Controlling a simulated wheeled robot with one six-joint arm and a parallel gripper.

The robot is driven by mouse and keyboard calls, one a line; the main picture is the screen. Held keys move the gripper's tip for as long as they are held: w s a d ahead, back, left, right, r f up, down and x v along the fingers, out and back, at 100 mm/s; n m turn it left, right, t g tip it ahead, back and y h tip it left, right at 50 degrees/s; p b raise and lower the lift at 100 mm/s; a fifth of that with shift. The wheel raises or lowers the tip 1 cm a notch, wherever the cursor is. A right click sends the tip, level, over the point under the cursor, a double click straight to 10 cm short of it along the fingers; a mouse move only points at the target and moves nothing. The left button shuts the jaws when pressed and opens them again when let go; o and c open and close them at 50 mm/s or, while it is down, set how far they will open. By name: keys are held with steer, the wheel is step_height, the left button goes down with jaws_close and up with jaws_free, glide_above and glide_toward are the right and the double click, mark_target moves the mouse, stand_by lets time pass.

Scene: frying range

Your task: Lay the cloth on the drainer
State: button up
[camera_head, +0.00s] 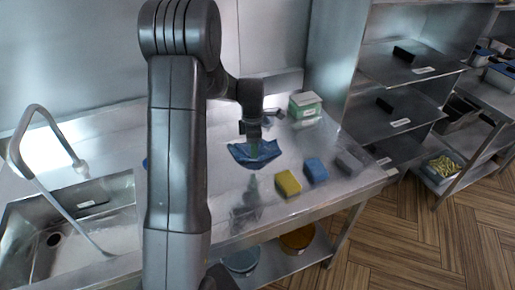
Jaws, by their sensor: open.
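A blue cloth (238,153) is on the steel counter, or very close above it, near the middle of the view. My gripper (254,151) points down at the cloth, with its fingertips over the cloth's middle. The jaws are open, and I cannot tell whether the fingertips touch the cloth. I cannot clearly pick out a drainer. My arm hides part of the counter between the sink and the cloth.
A sink (100,235) with a bent tap (38,112) is at left. A yellow sponge (288,183), blue block (316,170) and grey block (349,162) lie right of the cloth. A green-and-white box (305,105) stands behind. Shelves (400,100) are at right.

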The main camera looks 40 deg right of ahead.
steer(key=r, duration=0.2)
steer(key=s+a+r, duration=0.1)
steer(key=r, duration=0.1)
steer(key=shift+s+a, duration=0.1)
steer(key=shift+f, duration=0.1)
steer(key=w+d+f, duration=0.1)
steer(key=f, duration=0.2)
steer(key=w+d+f, duration=0.1)
steer(key=f, duration=0.2)
steer(key=w+d+f, duration=0.1)
steer(key=f, duration=0.3)
steer(key=shift+b, duration=0.3)
steer(key=shift+w+d+r, duration=0.4)
steer(key=shift+w+d, duration=0.05)
steer(key=shift+w, duration=0.05)
steer(key=shift+w+d+r, duration=0.15)
steer(key=shift+r, duration=0.1)
